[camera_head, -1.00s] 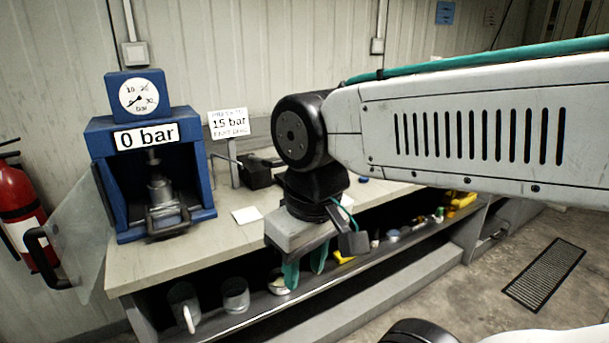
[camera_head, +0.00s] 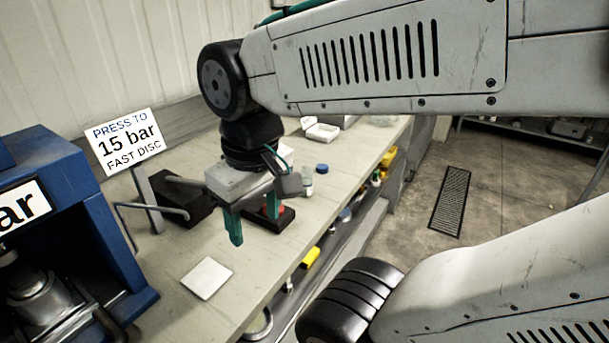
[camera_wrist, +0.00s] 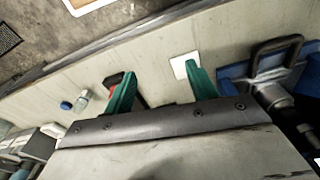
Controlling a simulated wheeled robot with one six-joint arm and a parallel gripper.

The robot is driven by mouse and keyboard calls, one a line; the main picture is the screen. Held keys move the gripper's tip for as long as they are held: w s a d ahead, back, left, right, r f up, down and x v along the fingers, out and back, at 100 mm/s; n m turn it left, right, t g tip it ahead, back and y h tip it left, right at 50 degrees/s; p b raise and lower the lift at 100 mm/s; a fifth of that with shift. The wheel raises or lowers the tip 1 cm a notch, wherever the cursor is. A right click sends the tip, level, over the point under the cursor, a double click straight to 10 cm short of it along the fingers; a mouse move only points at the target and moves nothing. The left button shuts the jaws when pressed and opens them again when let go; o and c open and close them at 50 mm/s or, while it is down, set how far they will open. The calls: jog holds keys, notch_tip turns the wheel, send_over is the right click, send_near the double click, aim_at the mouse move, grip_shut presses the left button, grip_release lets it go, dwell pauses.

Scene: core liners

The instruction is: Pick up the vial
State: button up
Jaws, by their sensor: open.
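A small clear vial (camera_head: 307,181) stands on the bench, just right of my gripper and near a blue cap (camera_head: 322,168). In the wrist view the vial (camera_wrist: 85,94) shows left of my fingers, with the blue cap (camera_wrist: 66,105) beside it. My gripper (camera_head: 253,222) has green fingers set apart and empty, above the bench. It also shows in the wrist view (camera_wrist: 160,88), fingers spread. A black holder with a red part (camera_head: 270,216) is behind and partly hidden by the fingers; the vial is apart from them.
A blue press (camera_head: 70,190) stands at the left, with a sign (camera_head: 124,141) reading 15 bar behind it. A white square (camera_head: 207,278) lies on the bench (camera_head: 180,318). A white tray (camera_head: 322,132) is farther back. A lower shelf with small items runs under the bench edge.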

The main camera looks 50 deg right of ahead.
jog(key=w+d+f+m+g, duration=0.1)
jog(key=w+d+f+m, duration=0.15)
jog(key=d, duration=0.35)
jog(key=w+d+f+m+g, duration=0.1)
jog(key=w+d+m, duration=0.25)
jog(key=d, duration=0.35)
jog(key=m, duration=0.2)
send_over(306, 184)
jog(key=d, duration=0.2)
jog(key=shift+t, duration=0.4)
jog(key=f, duration=0.5)
jog(key=shift+w+f, duration=0.2)
jog(key=shift+f, duration=0.05)
jog(key=shift+w+f, duration=0.15)
jog(key=shift+f, duration=0.15)
jog(key=f, duration=0.6)
jog(key=shift+w+a+f, duration=0.2)
jog(key=shift+a+f, duration=0.1)
jog(key=shift+f, duration=0.05)
jog(key=c, duration=1.1)
